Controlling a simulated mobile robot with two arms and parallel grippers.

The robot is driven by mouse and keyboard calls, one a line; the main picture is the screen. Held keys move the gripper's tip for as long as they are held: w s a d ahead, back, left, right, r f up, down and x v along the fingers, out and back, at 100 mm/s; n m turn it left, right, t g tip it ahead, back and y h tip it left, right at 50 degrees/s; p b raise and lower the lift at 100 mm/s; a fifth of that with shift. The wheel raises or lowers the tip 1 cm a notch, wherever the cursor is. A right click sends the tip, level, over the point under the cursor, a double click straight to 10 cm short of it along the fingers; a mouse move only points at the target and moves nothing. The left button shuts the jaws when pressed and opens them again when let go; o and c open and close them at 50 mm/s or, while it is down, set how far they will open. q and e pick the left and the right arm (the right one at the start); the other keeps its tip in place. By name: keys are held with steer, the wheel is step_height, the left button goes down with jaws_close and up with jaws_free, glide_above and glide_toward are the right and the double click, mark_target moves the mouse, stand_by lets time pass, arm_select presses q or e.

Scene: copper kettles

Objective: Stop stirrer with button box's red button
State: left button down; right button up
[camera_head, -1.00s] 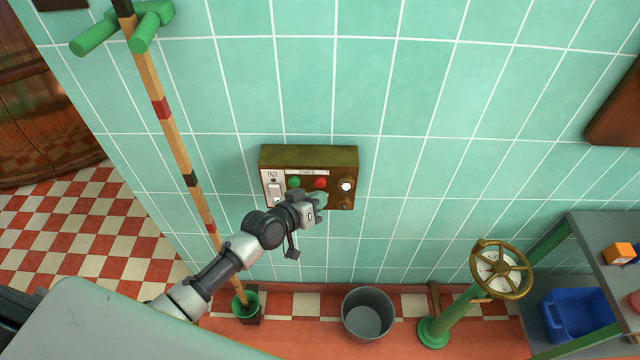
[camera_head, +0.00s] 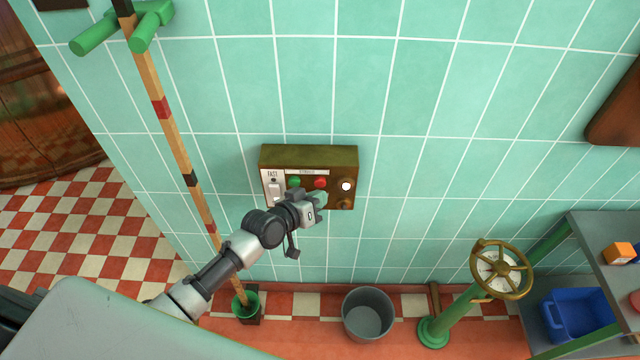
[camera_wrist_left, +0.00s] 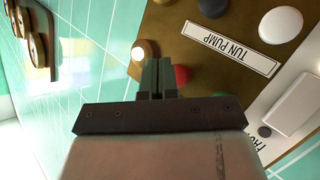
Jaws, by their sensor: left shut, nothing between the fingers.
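The brown button box (camera_head: 308,157) is on the green tiled wall. Its green button (camera_head: 294,182), red button (camera_head: 321,183) and a lit white lamp (camera_head: 346,186) show. My left gripper (camera_head: 319,198) is just below the red button in the head view. In the left wrist view its shut, empty fingers (camera_wrist_left: 158,75) partly cover the red button (camera_wrist_left: 182,75); I cannot tell whether they touch it. The green button (camera_wrist_left: 222,95) and lit lamp (camera_wrist_left: 138,52) are beside them. My right gripper is not in view.
The box also carries a white switch plate (camera_head: 273,190) and a "TUN PUMP" label (camera_wrist_left: 230,48) beside a white button (camera_wrist_left: 280,25). A striped pole (camera_head: 175,140) stands left, a grey bucket (camera_head: 367,312) below, a handwheel (camera_head: 501,270) right.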

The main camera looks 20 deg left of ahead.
arm_select(q)
steer(key=shift+w+a, duration=0.1)
steer(key=shift+w, duration=0.25)
steer(key=shift+w+a+b, duration=0.1)
steer(key=shift+w+b, duration=0.35)
stand_by(0.5)
steer(key=shift+s+r, duration=0.1)
steer(key=shift+s, duration=0.05)
stand_by(0.3)
steer(key=shift+s+d+p, duration=0.25)
steer(key=shift+s+p, duration=0.35)
steer(key=shift+s, duration=0.15)
steer(key=s+p, duration=0.1)
steer(key=s, duration=0.1)
steer(key=s+d+p, duration=0.1)
steer(key=s+p, duration=0.1)
steer(key=shift+s+d, duration=0.15)
steer(key=shift+s, duration=0.2)
stand_by(0.5)
